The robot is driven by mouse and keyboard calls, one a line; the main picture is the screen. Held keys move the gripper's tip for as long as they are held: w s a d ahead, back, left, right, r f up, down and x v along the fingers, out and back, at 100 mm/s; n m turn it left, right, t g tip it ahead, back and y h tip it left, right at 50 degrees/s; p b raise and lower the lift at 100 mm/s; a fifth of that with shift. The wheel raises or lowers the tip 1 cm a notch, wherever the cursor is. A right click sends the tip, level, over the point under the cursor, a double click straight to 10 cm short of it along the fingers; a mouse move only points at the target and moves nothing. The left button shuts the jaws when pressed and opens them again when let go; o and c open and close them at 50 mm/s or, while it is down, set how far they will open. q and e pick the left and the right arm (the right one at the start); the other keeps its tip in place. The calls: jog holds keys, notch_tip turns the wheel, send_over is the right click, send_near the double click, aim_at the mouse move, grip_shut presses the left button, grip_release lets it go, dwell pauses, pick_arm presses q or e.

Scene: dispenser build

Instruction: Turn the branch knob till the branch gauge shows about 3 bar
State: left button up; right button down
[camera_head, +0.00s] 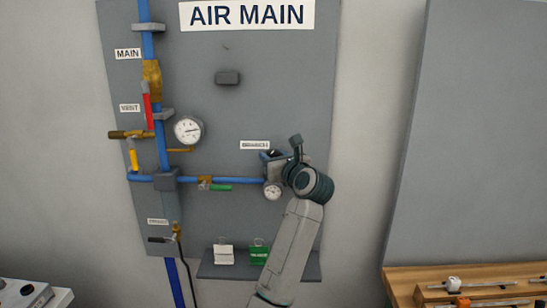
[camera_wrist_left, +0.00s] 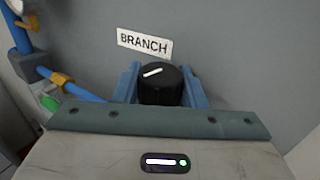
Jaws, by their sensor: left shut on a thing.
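The black branch knob (camera_wrist_left: 160,88) sits between the two blue fingers of my left gripper (camera_wrist_left: 161,84) in the left wrist view. The fingers are shut on its sides. The white line on its top slants, with its right end higher. In the head view my left gripper (camera_head: 272,156) reaches the board below the BRANCH label (camera_head: 255,145), and the knob is mostly hidden by it. The small branch gauge (camera_head: 272,191) hangs just below, face visible, but its needle is too small to read. My right gripper is not in view.
A larger gauge (camera_head: 188,130), the blue pipe (camera_head: 232,180) and a green-handled valve (camera_head: 220,187) lie left of my arm. A small shelf (camera_head: 213,271) with white and green lockout tags is below. A wooden bench (camera_head: 400,275) stands at right.

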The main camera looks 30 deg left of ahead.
pick_arm(q)
jog(key=shift+m+t+h, duration=1.3)
jog(key=shift+m+t, duration=0.1)
jog(key=shift+t, duration=0.4)
jog(key=o, duration=1)
jog(key=shift+c, duration=0.2)
jog(key=shift+s+d, duration=0.2)
jog(key=b+v, duration=0.3)
jog(key=v, duration=0.7)
jog(key=shift+b, duration=0.35)
jog(key=shift+d, duration=0.1)
